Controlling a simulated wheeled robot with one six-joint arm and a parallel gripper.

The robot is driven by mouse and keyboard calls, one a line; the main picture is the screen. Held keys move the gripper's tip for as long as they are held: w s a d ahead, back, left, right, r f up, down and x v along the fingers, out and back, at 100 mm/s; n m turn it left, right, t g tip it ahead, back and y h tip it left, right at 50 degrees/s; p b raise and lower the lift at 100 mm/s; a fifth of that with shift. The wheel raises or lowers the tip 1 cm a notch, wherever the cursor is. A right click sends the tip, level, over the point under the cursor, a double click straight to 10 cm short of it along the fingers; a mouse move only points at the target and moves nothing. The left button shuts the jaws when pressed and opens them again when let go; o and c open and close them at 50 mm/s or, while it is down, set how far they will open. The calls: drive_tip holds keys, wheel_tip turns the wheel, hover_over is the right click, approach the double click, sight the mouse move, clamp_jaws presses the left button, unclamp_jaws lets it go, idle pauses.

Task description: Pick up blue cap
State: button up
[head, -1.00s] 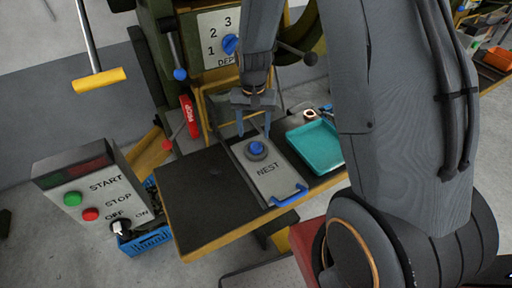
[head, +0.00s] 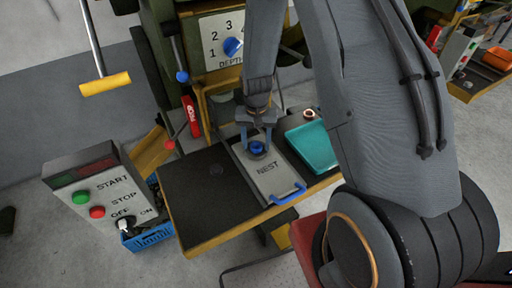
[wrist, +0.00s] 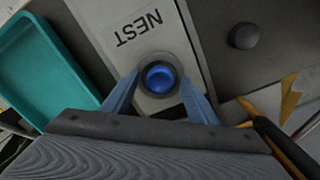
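The blue cap (head: 257,148) sits in a dark round ring on the grey plate marked NEST (head: 270,180). In the wrist view the blue cap (wrist: 160,79) shows from above, round and shiny inside the dark ring. My gripper (head: 256,145) is directly over it, pointing down. In the wrist view its two blue fingers (wrist: 159,88) are spread apart, one on each side of the cap and ring. A gap shows between each finger and the cap, and nothing is held.
A teal tray (head: 312,147) lies just right of the plate. A blue handle (head: 288,195) sticks up at the plate's front end. The dark bench top (head: 205,190) at left is mostly clear. A press with a depth dial (head: 232,46) stands behind, and a START/STOP box (head: 100,195) at left.

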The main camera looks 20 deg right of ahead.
drive_tip(key=c, duration=1)
drive_tip(key=shift+o, duration=0.2)
drive_tip(key=shift+r, duration=0.2)
